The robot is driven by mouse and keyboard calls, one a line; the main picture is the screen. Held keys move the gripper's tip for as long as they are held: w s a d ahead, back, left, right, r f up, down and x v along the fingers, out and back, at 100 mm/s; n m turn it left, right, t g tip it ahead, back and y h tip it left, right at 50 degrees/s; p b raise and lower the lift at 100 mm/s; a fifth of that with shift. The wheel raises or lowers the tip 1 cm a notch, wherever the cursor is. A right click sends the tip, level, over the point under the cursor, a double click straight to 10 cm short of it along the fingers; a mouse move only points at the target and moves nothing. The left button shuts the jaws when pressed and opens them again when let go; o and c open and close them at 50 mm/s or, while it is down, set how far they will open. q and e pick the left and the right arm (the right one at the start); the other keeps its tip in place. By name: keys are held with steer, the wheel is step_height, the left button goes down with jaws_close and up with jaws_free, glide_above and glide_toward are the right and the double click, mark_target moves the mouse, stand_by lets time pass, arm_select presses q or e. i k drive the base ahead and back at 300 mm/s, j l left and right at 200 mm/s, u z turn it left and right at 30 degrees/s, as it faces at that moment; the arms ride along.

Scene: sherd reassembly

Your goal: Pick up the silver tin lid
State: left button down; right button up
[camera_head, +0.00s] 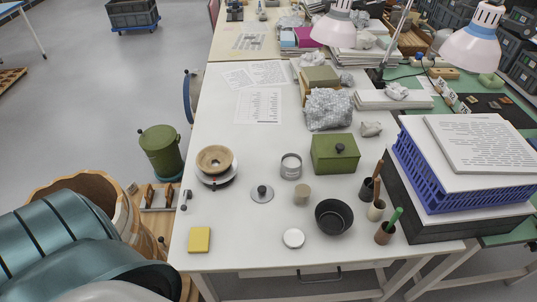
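A round grey metal lid with a dark knob (262,193) lies flat on the white table, left of the middle. A smaller, pale silvery disc (293,238) lies flat nearer the table's front edge; I cannot tell for sure which of the two is the silver tin lid. A silver cylindrical tin (291,167) stands behind them. Neither disc is touched or covered by anything.
A black bowl (334,216), a small beige cup (302,194) and a green box (335,153) stand to the right. A wooden ring on a turntable (214,160) and a yellow block (199,239) are left. A blue crate (408,158) borders the right.

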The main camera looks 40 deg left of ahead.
mark_target(261, 193)
steer(key=u, duration=0.9)
